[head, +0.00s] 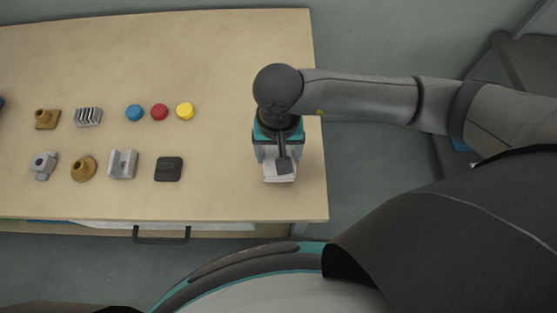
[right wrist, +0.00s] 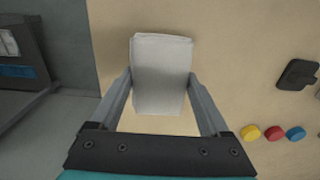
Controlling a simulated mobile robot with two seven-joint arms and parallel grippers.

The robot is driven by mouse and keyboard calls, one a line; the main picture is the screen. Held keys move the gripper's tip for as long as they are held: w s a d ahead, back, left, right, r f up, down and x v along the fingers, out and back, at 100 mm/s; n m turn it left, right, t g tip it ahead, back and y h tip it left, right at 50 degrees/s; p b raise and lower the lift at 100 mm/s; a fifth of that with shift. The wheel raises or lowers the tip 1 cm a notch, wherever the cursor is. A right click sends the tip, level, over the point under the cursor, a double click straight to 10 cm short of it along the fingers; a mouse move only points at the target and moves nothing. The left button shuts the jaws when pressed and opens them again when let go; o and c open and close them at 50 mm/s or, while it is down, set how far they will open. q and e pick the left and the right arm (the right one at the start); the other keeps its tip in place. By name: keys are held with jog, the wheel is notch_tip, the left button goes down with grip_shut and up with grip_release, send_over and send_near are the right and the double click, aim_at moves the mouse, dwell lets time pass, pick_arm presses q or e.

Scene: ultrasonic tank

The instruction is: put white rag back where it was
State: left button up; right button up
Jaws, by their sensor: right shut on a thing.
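The white rag (right wrist: 160,75) is a pale, folded, rectangular cloth. In the right wrist view it sits between the two fingers of my right gripper (right wrist: 160,88), which touch it on both sides. In the head view the rag (head: 279,178) shows just below my right gripper (head: 280,166), near the right edge of the wooden table (head: 230,60). My right gripper is shut on the rag. I cannot tell whether the rag touches the table top. My left gripper is not in view.
Blue, red and yellow round pieces (head: 159,112) lie in a row left of the gripper. A black square piece (head: 169,169), a grey bracket (head: 122,164) and several brown and metal parts (head: 83,168) lie further left. The table's upper middle is clear. A drawer handle (head: 161,238) is at the front.

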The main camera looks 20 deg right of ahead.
jog(key=shift+f+b, duration=0.3)
jog(key=shift+f, duration=1.9)
jog(key=shift+f, duration=0.25)
jog(key=o, duration=1.2)
jog(key=shift+r, duration=0.1)
jog(key=shift+c, duration=0.2)
jog(key=shift+r, duration=0.1)
jog(key=shift+r, duration=0.35)
notch_tip(320, 180, up, 12)
jog(key=shift+f+p, duration=0.25)
jog(key=shift+p, duration=0.4)
